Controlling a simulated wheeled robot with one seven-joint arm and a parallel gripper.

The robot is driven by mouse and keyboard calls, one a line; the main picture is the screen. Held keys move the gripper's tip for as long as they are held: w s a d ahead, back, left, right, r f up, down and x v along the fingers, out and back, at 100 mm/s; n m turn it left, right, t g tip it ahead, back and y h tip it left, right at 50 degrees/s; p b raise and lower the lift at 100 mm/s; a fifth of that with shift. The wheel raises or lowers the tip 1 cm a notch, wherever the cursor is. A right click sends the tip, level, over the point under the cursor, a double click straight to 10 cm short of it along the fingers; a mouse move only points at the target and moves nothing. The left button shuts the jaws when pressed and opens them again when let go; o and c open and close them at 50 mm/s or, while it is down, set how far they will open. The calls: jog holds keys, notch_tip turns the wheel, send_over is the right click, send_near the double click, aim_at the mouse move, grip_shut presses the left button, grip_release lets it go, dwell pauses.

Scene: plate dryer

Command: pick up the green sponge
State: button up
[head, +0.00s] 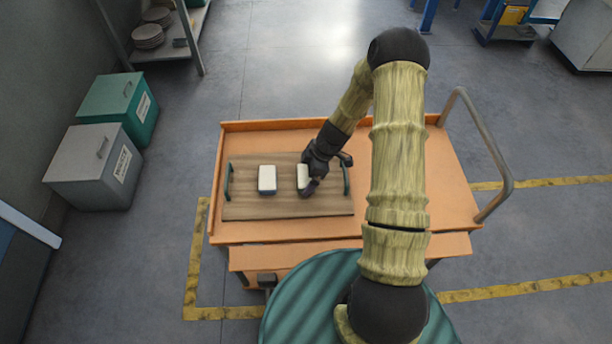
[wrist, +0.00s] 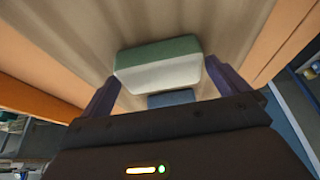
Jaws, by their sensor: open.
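The green sponge (wrist: 157,49) shows in the wrist view as a block with a green layer and a white layer. It lies between the two dark fingers of my gripper (wrist: 163,68), which are open, one at each end of it. I cannot tell whether either finger touches it. In the head view the sponge (head: 302,174) shows mainly its white face on the wooden tray (head: 245,209), partly hidden by my gripper (head: 311,185).
A second white-topped block with a blue base (head: 267,180) lies to the left on the tray; a blue patch (wrist: 172,97) shows in the wrist view. The tray has green handles (head: 228,182) and sits on an orange cart (head: 405,215). Lidded bins (head: 95,170) stand at left.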

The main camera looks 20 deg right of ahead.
aim_at(306, 175)
jog(key=shift+a+f, duration=0.2)
jog(key=shift+f, duration=0.25)
jog(key=shift+c, duration=0.4)
jog(key=c, duration=0.7)
jog(key=shift+r, duration=0.15)
jog(key=shift+c, duration=0.2)
notch_tip(306, 175, up, 10)
jog(key=shift+f+b, duration=0.1)
jog(key=shift+b, duration=0.6)
